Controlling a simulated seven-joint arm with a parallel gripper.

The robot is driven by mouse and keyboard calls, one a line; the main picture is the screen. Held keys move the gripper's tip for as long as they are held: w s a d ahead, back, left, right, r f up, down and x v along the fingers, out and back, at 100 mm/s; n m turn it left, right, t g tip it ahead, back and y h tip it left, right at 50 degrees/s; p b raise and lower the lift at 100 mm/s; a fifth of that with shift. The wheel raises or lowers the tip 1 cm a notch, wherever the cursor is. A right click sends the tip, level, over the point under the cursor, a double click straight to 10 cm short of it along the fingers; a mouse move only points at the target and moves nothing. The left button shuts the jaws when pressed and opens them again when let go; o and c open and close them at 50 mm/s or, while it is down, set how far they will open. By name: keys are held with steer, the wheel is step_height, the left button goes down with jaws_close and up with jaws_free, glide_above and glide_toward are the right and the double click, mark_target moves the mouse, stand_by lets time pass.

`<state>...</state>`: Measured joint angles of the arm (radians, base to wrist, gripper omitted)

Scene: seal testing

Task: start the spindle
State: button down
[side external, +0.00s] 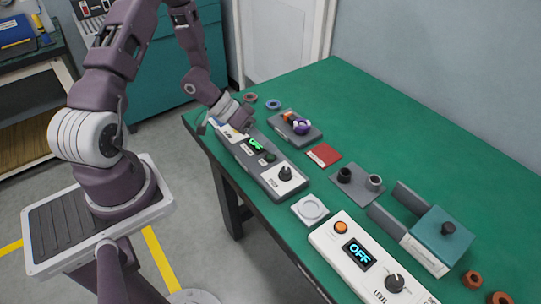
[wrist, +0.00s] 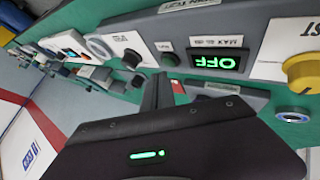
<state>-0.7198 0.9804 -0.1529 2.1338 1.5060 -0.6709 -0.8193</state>
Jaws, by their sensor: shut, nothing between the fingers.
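A long grey control panel (side external: 262,165) lies along the table's left edge in the side view. Its lit green display (side external: 255,146) reads OFF in the wrist view (wrist: 217,62), upside down. A black knob (side external: 286,173) on a white plate is at its near end.
A white panel (side external: 329,235) with a blue OFF display, orange button and black knob marked LEVEL stands nearer. A white round dish (side external: 310,209), red pad (side external: 324,155), grey tray (side external: 292,138) and teal-topped fixture (side external: 440,235) are close by. The table's back right is clear.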

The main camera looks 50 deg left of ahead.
mark_target(267, 156)
steer(key=shift+f, duration=0.1)
steer(key=shift+f, duration=0.3)
steer(key=shift+f, duration=0.4)
stand_by(0.6)
steer(key=shift+r, duration=0.8)
steer(key=shift+r, duration=2.55)
